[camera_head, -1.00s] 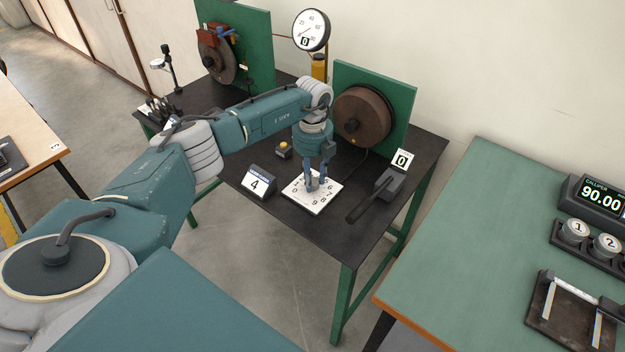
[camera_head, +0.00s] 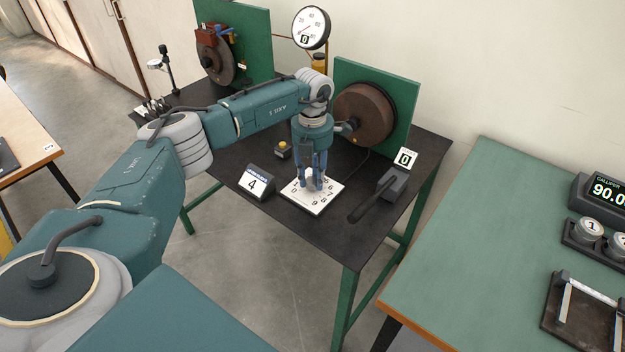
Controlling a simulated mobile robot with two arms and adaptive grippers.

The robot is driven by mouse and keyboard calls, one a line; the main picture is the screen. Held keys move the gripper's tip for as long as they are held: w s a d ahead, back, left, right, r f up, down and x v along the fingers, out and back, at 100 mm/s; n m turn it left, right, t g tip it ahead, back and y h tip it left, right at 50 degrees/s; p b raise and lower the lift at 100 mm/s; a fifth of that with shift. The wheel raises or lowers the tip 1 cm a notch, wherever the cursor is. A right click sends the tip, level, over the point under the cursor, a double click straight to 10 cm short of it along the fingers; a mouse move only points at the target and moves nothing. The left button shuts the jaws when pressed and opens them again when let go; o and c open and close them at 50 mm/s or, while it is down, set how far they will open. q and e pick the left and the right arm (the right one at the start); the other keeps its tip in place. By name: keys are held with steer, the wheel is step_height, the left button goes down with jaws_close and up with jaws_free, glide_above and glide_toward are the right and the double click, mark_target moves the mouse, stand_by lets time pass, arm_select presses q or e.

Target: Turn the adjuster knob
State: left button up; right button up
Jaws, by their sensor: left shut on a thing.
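The adjuster knob (camera_head: 310,184) stands on a white dial plate (camera_head: 323,203) printed with numbers, on the black bench. My left gripper (camera_head: 314,182) points straight down over the plate, with its fingers shut around the knob. The fingers hide much of the knob, so I cannot tell where it points. A small sign (camera_head: 255,183) left of the plate reads 4. My right gripper is not in view.
A lever unit (camera_head: 392,184) with a 0 card stands right of the plate. A brown drum (camera_head: 364,116) on a green panel and a round gauge (camera_head: 311,27) are behind. A yellow button (camera_head: 283,148) is close by. A green table (camera_head: 480,230) is at right.

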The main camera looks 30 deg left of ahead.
mark_target(312, 180)
arm_select(q)
steer(key=m+b, duration=0.1)
steer(key=m, duration=0.2)
steer(key=shift+m, duration=0.3)
stand_by(0.3)
steer(key=o, duration=1.2)
steer(key=shift+c, duration=0.2)
step_height(312, 180, up, 12)
